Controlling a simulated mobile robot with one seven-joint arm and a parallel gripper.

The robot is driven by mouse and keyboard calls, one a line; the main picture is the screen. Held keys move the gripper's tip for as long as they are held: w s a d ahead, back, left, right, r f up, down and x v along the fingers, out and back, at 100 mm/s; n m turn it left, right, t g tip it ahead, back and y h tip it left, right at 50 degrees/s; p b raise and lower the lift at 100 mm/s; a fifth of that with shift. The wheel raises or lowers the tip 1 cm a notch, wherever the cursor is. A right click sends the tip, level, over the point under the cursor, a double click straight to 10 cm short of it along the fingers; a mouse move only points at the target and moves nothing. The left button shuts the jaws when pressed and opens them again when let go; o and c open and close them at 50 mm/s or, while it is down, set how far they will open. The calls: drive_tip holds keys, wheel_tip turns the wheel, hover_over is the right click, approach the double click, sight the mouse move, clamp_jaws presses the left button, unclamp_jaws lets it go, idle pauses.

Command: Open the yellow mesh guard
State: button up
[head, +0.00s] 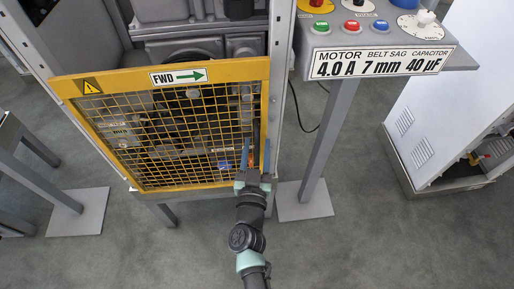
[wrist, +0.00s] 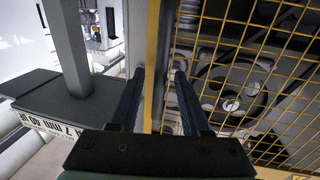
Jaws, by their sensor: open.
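The yellow mesh guard (head: 232,72) spans the lower front of the machine in the head view, with a warning triangle and a "FWD" arrow label on its top bar. It looks closed against the machine's frame. My gripper (head: 256,150) is at the guard's right edge, low down, with both fingers pointing up along it. In the wrist view my gripper (wrist: 157,74) is open, and the guard's yellow edge bar (wrist: 153,35) runs between the two fingers. Gaps show on both sides of the bar, so contact is not clear.
A control box (head: 437,60) with buttons and a motor label stands right of the guard on a grey post (head: 328,140). A white cabinet (head: 440,120) stands farther right. A grey stand (head: 45,180) is at left. Floor in front is clear.

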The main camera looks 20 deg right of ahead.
drive_tip(key=shift+w, duration=0.1)
clamp_jaws()
idle(1.4)
